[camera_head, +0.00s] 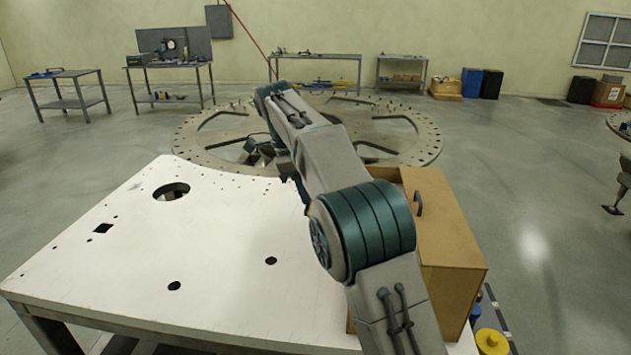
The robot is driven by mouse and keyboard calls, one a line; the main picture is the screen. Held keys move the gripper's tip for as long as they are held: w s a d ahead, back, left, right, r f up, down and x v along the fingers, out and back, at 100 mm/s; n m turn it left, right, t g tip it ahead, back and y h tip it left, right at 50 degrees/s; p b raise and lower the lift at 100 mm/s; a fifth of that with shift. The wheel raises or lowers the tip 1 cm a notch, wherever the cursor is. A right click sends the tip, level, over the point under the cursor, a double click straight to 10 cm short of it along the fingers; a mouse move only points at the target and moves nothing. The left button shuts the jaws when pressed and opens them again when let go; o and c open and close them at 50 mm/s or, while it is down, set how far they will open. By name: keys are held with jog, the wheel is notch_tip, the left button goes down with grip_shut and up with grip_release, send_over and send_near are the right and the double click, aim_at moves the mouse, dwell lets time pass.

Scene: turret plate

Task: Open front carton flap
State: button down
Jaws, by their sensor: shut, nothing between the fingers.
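The brown carton (445,225) stands at the right edge of the white table and shows right of my arm. A dark curved handle (418,203) is near the left side of its visible upper panel. My forearm and elbow cover the carton's left part, so the front flap's position cannot be told. My arm rises from the bottom, and its wrist bends down behind the forearm, left of the carton. My gripper's fingertips are hidden there, so contact with the carton cannot be told.
A yellow container (491,342) stands on the floor at lower right. Workbenches line the far wall. Open floor lies to the right.

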jog(key=shift+a+f+h, duration=0.45)
jog(key=shift+f+h, duration=0.2)
jog(key=shift+f, duration=0.1)
jog(key=shift+a+f+h, duration=0.45)
jog(key=shift+f+h, duration=0.25)
jog(key=shift+a+f+h, duration=0.45)
jog(key=shift+f+h, duration=0.2)
jog(key=shift+f, duration=0.1)
